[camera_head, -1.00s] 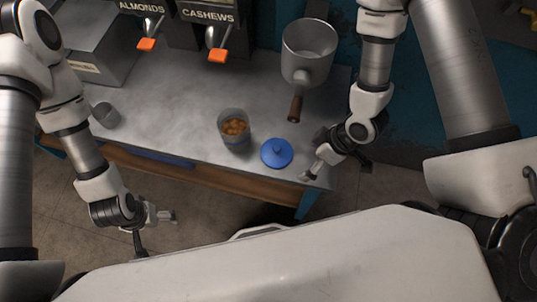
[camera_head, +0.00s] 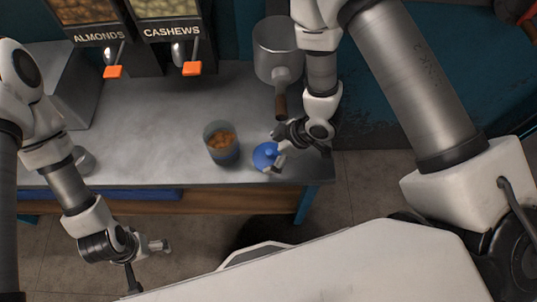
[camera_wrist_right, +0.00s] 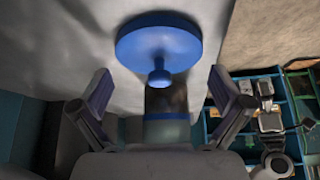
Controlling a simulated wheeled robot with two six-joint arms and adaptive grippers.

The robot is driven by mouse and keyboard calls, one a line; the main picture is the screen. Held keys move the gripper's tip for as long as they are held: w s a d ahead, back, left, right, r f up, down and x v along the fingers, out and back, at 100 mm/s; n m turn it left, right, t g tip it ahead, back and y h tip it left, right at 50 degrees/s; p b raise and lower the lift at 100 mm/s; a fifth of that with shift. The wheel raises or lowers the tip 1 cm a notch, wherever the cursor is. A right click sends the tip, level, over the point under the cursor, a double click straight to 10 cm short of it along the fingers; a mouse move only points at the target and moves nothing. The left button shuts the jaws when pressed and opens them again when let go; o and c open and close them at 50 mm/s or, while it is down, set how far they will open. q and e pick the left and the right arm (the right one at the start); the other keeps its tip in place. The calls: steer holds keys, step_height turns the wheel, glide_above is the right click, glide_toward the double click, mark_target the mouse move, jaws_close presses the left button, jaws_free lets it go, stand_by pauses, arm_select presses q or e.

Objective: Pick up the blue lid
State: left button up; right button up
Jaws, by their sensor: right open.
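The blue lid (camera_head: 264,157) lies on the metal table top near its front right, with its round knob showing. In the right wrist view the lid (camera_wrist_right: 158,42) is a blue disc, its knob pointing toward the gap between my fingers. My right gripper (camera_head: 277,150) is over the lid's right side in the head view and partly covers it. In the wrist view my right gripper (camera_wrist_right: 163,90) is open, with the fingers apart on both sides and nothing between them. My left gripper (camera_head: 163,246) is empty, low and in front of the table at the left.
A cup of nuts (camera_head: 222,148) stands just left of the lid. A metal pot (camera_head: 278,52) with a wooden handle stands behind it. Almond and cashew dispensers (camera_head: 140,35) stand at the back.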

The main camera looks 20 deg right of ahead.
steer(key=shift+w+a+f, duration=0.1)
steer(key=shift+w+f, duration=0.05)
steer(key=shift+f, duration=0.3)
steer(key=c, duration=0.9)
steer(key=shift+c, duration=1.2)
steer(key=shift+s, duration=0.2)
